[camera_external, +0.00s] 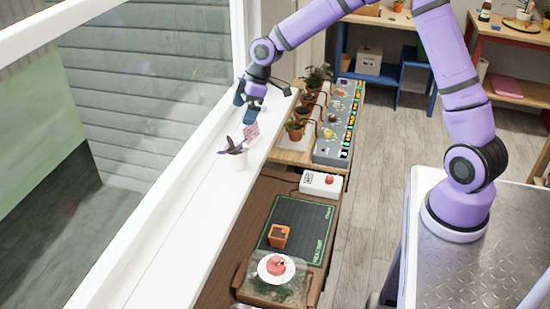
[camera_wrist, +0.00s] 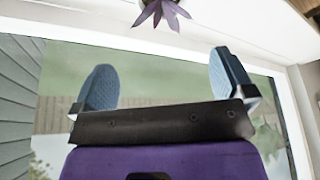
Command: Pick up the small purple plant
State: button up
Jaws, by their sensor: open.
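The small purple plant (camera_external: 233,146) has dark purple leaves and stands in a white pot (camera_external: 236,163) on the white window sill. A pink tag (camera_external: 251,133) shows beside its leaves. My gripper (camera_external: 245,109) is above the sill, a little beyond the plant and apart from it. In the wrist view the two blue fingertips of my gripper (camera_wrist: 162,84) are spread wide with nothing between them. The purple leaves (camera_wrist: 162,12) show at the top edge of the wrist view, beyond the fingertips; most of the pot is cut off there.
The window glass and frame run along the left of the sill (camera_external: 190,220). To the right are potted green plants (camera_external: 296,128), a grey control panel (camera_external: 338,125), a white box with a red button (camera_external: 321,183), a dark mat (camera_external: 310,218), an orange pot (camera_external: 278,236) and a white plate (camera_external: 266,273) with a red item. The near sill is clear.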

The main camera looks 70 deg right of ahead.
send_near(234, 153)
jog(key=x, duration=0.5)
jog(key=shift+w+d, duration=0.15)
jog(key=shift+d, duration=0.1)
jog(key=shift+a+x, duration=0.1)
jog(key=shift+x, duration=1.3)
jog(key=shift+a+x, duration=0.15)
jog(key=shift+x, duration=1.3)
jog(key=c, duration=1)
jog(key=shift+r, duration=0.1)
